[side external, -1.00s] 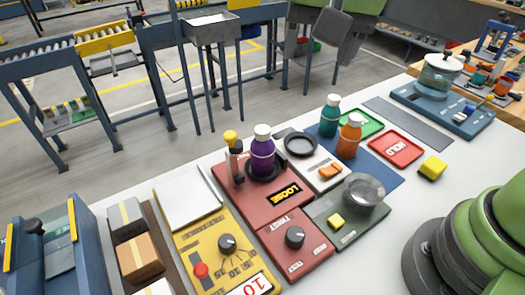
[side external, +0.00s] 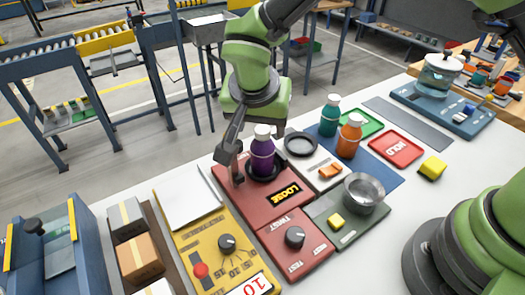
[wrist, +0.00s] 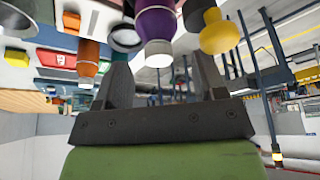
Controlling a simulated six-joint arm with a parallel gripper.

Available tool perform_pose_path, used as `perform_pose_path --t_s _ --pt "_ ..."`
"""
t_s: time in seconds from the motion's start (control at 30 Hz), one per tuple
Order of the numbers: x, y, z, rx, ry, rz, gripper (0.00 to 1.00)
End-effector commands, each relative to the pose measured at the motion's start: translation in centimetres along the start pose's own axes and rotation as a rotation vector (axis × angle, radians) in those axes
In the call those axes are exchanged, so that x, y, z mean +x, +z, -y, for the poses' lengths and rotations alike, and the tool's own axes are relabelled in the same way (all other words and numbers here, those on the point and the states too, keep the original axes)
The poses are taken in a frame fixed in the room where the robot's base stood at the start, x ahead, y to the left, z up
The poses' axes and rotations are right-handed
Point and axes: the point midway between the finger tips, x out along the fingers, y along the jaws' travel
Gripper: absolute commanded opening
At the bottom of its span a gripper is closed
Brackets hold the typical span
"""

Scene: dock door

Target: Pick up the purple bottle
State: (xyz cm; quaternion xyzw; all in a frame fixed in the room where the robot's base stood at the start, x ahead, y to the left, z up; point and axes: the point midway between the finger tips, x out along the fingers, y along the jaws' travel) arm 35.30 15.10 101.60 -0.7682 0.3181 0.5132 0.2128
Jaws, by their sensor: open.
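The purple bottle (side external: 262,155) with a white cap stands upright in a dark round holder on a red panel (side external: 285,214) marked LOOSE. My gripper (side external: 240,152) is beside it, on its left in the side view, with a dark finger reaching down near the bottle. In the wrist view, the open fingers (wrist: 163,82) are apart, and the purple bottle (wrist: 154,22) appears upside down beyond the gap between them. Nothing is held. Whether the bottle is within the jaws cannot be told.
A yellow-capped object (wrist: 219,32) is close beside the purple bottle; my gripper mostly hides it in the side view. A teal bottle (side external: 329,120) and an orange bottle (side external: 349,140) stand to the right. A black ring (side external: 301,144) and a metal bowl (side external: 366,192) are nearby.

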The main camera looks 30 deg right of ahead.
Motion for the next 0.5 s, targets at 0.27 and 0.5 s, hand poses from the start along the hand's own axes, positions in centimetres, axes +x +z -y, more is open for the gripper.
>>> perform_pose_path --t_s 0.27,0.5 --pt "3.0 -0.1 -0.1 0.0 0.001 0.0 0.64" --pt "3.0 -0.1 -0.1 0.0 0.0 0.0 0.55"
